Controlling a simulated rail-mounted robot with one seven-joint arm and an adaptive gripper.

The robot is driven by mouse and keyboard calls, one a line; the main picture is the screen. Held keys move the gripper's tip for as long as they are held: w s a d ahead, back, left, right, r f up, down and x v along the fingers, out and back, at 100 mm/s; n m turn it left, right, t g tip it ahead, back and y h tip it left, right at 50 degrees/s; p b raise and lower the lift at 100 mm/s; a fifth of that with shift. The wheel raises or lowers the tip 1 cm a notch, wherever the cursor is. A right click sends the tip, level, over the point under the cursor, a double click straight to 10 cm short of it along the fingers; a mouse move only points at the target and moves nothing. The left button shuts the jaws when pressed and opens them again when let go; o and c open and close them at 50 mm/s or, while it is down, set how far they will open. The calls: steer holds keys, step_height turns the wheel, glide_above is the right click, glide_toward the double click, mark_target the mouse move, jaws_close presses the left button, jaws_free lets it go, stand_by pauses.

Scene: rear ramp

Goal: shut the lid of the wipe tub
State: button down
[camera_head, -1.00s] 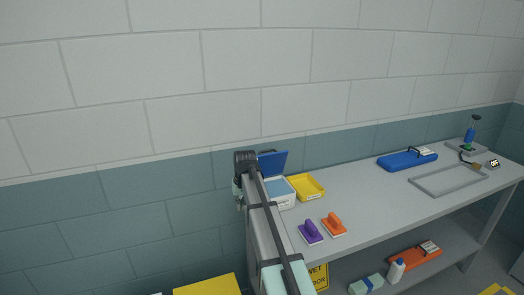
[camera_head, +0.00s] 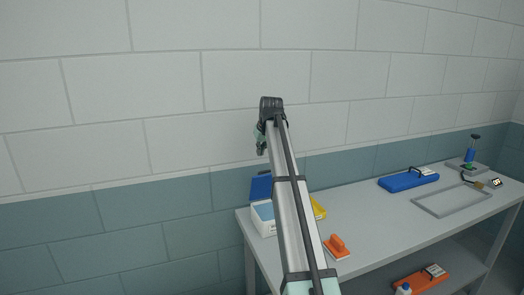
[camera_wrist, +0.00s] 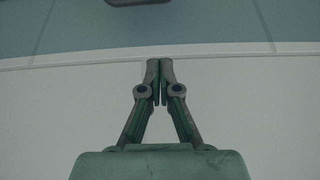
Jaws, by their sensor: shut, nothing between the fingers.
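The wipe tub (camera_head: 259,222) is a white box with a blue inside, at the left end of the grey bench. Its blue lid (camera_head: 261,188) stands open, tilted up at the back edge. My arm hides the tub's right part. My gripper (camera_head: 262,150) is above the tub and lid, against the wall in the picture, apart from both. In the wrist view my gripper (camera_wrist: 160,66) is shut and empty, with only wall behind the fingertips. The tub is not in the wrist view.
A yellow tray (camera_head: 318,208) is right of the tub, partly behind my arm. An orange-handled block (camera_head: 337,248) lies nearer the front. A blue clipboard-like item (camera_head: 408,180) and a grey frame (camera_head: 452,201) lie farther right. The bench between is clear.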

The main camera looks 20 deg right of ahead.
mark_target(267, 182)
steer(key=p+x, duration=0.1)
steer(key=x, duration=0.5)
steer(key=shift+w+f+p, duration=0.2)
steer(key=shift+f+p, duration=0.05)
steer(key=shift+p, duration=0.05)
steer(key=s, duration=0.2)
steer(key=s+f+p, duration=0.1)
steer(key=s, duration=0.1)
steer(key=shift+a, duration=0.1)
